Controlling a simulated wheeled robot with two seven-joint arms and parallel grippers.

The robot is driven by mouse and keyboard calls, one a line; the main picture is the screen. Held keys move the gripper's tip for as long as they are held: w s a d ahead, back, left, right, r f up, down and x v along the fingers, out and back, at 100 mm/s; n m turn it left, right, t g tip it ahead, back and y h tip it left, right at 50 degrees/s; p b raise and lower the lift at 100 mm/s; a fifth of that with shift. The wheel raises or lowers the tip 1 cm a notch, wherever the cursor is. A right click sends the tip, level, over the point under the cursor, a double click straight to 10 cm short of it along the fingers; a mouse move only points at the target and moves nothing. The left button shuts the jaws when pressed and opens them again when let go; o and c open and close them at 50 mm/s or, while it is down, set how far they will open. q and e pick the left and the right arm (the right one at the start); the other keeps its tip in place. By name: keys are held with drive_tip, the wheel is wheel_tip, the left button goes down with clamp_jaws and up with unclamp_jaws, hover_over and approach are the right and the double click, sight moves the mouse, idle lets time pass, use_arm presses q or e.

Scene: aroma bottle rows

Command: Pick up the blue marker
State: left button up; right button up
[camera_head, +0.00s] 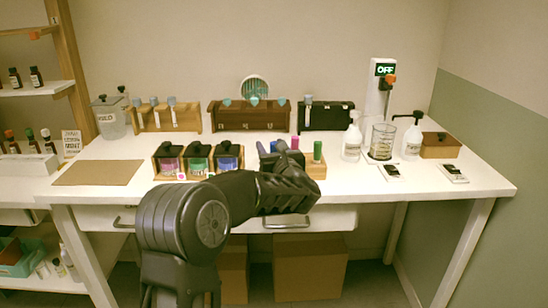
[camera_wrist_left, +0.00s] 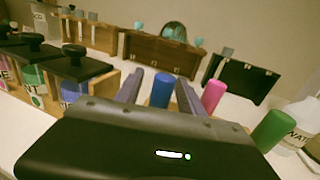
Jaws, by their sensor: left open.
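The blue marker (camera_wrist_left: 161,90) stands upright between the two open fingers of my left gripper (camera_wrist_left: 160,88) in the left wrist view. No contact with either finger can be made out. In the head view my left gripper (camera_head: 273,149) reaches over the front of the wooden marker holder (camera_head: 316,170), and only the top of the blue marker (camera_head: 273,146) shows. The pink marker (camera_wrist_left: 214,96) and the green marker (camera_wrist_left: 274,131) stand to its right. The gripper body hides the lower part of the blue marker. My right gripper is not in view.
Three dark-lidded bottles (camera_head: 198,160) in wooden holders stand left of the markers. Wooden racks (camera_head: 250,113) and a black case (camera_head: 326,115) stand behind. A brown mat (camera_head: 98,173) lies at left.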

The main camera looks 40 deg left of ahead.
use_arm(q)
clamp_jaws()
idle(0.3)
idle(0.4)
wheel_tip(320, 180, up, 10)
idle(0.4)
drive_tip(key=shift+r+p, duration=0.1)
drive_tip(key=shift+p, duration=0.25)
